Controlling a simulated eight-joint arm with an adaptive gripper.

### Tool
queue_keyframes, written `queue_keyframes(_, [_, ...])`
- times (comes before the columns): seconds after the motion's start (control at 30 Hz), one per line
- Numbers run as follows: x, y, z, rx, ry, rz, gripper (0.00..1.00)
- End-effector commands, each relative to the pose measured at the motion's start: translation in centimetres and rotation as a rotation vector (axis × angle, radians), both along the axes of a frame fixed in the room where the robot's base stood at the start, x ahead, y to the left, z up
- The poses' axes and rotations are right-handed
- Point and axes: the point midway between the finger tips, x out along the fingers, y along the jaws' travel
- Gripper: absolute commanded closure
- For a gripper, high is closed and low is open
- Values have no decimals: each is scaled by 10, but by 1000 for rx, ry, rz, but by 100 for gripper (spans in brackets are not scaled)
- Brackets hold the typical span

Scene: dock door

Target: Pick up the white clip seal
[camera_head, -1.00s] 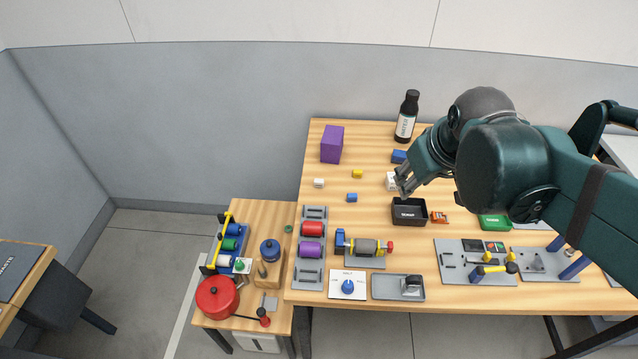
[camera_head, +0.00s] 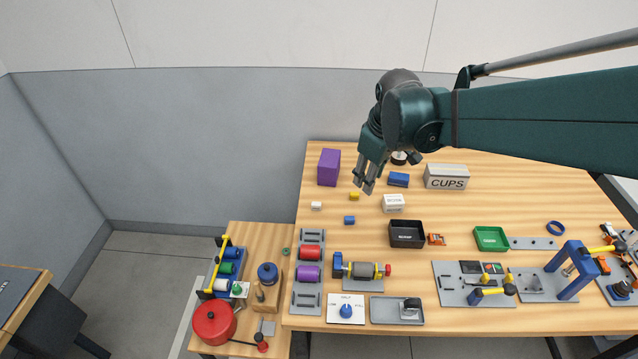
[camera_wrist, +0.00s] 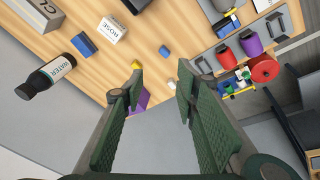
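The white clip seal looks to be the small white block (camera_head: 316,206) on the left part of the wooden table, in front of the purple box. In the wrist view it appears as a small white piece (camera_wrist: 171,83) between my fingertips in the picture, well beyond them. My gripper (camera_head: 365,182) hangs above the back of the table, to the right of the white block and apart from it. In the wrist view my gripper (camera_wrist: 158,88) is open, with nothing between its fingers.
A small yellow block (camera_head: 354,196) and a small blue block (camera_head: 349,220) lie near the white one. The purple box (camera_head: 329,167) stands behind it. A white labelled box (camera_head: 393,203), a black tray (camera_head: 407,234) and a cups box (camera_head: 446,177) are to the right.

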Motion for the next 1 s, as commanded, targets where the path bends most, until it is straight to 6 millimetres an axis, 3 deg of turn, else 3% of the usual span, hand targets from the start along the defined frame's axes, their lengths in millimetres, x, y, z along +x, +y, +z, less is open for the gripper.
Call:
queue_keyframes(0.57, [69, 60, -57, -70, 99, 275, 70])
queue_keyframes(1.0, [109, 109, -116, -112, 176, 487, 70])
